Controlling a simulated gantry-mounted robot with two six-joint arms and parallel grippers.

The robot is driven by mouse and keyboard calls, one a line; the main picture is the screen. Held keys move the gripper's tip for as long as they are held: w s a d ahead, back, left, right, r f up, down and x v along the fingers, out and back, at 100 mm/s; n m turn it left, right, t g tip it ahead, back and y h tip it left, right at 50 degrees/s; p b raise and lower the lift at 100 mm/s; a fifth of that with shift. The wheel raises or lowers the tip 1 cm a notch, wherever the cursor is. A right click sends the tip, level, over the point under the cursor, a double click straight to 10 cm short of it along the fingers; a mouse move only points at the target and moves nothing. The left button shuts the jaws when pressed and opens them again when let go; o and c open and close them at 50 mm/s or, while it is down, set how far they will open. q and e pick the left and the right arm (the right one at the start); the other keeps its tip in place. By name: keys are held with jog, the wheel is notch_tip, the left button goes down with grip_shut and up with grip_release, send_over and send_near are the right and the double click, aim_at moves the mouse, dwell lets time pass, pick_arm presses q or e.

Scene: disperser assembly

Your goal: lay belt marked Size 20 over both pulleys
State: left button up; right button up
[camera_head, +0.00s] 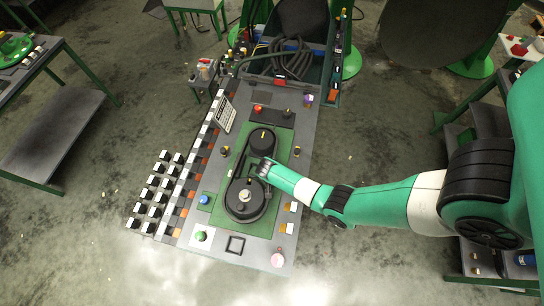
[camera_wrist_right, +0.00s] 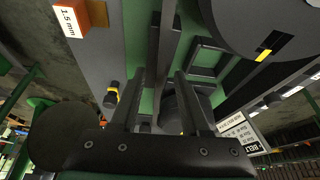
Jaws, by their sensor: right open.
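The upper pulley (camera_head: 262,139), a black disc with a yellow mark, and the lower pulley (camera_head: 250,209), with a pale hub, sit on a green plate on the machine panel. A dark band (camera_head: 236,166) runs along the left side between them; I cannot tell whether it is the belt, and no Size 20 marking is readable. My right gripper (camera_head: 262,168) is over the right side between the pulleys. In the right wrist view its fingers (camera_wrist_right: 164,100) are open, with a dark strip (camera_wrist_right: 167,45) beyond them and a yellow-marked pulley (camera_wrist_right: 245,22) at upper right. My left gripper is out of view.
Dark coiled belts or cables (camera_head: 293,60) lie in the bin behind the panel. A belt sign (camera_head: 225,114) stands left of the pulleys. Several white-topped blocks (camera_head: 153,195) line the left side. Knobs, including a red one (camera_head: 257,108) and a blue one (camera_head: 205,199), surround the plate.

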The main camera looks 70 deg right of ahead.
jog(key=p+v, duration=0.4)
jog(key=v, duration=0.7)
jog(key=shift+r, duration=0.25)
jog(key=shift+a, duration=0.1)
